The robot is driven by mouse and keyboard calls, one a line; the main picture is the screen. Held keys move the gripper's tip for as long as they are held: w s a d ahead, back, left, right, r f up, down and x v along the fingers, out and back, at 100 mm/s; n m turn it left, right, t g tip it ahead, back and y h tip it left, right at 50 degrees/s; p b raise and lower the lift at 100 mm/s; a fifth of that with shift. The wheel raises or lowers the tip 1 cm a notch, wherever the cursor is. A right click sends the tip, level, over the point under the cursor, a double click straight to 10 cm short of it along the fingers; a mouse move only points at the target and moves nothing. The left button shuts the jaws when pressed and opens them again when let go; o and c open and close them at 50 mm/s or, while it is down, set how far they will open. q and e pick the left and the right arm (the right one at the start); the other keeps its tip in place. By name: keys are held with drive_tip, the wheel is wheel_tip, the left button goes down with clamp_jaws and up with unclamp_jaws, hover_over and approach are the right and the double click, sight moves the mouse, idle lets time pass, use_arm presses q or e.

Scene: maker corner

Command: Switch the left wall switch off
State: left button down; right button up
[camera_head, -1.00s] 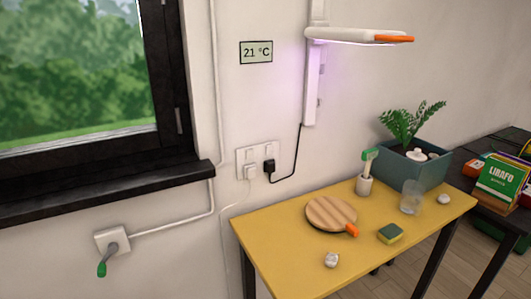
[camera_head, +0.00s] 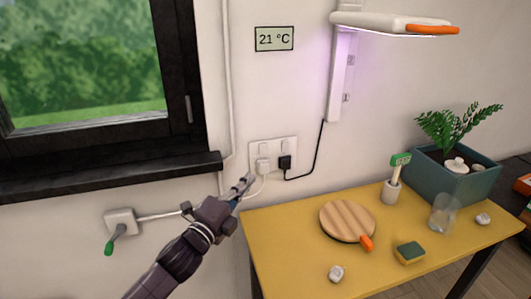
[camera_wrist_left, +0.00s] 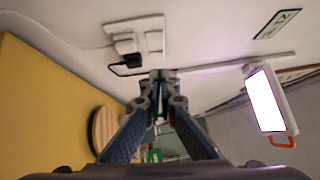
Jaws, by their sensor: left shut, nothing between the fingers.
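The white wall plate (camera_head: 293,145) is on the wall above the table. Its left switch (camera_head: 263,149) sits above a white plug (camera_head: 262,166), and its right switch (camera_head: 285,146) sits above a black plug (camera_head: 285,162). The switch positions are too small to read. My left gripper (camera_head: 248,181) is shut and empty, just below and left of the plate, apart from the switch. In the left wrist view the plate (camera_wrist_left: 155,25) shows at upper left, beyond the shut fingertips (camera_wrist_left: 163,76). My right gripper is out of view.
The black window sill (camera_head: 100,178) juts out left of the plate. A box with a green-handled lever (camera_head: 120,222) is below it. The yellow table (camera_head: 300,225) holds a round board (camera_head: 347,219), a sponge (camera_head: 409,252) and a planter (camera_head: 460,182). A black cord (camera_head: 319,150) hangs beside the plate.

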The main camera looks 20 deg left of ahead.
use_arm(q)
drive_tip(key=p, duration=0.2)
approach(263, 149)
drive_tip(key=w+d+r, duration=0.1)
drive_tip(key=w+d, duration=0.2)
drive_tip(key=d, duration=0.2)
drive_tip(key=shift+w+a+r+p, duration=0.1)
drive_tip(key=shift+w+a+p, duration=0.15)
drive_tip(key=shift+w+a, duration=0.5)
drive_tip(key=shift+w+a+p, duration=0.25)
drive_tip(key=shift+w+a, duration=0.3)
drive_tip(key=shift+w, duration=0.4)
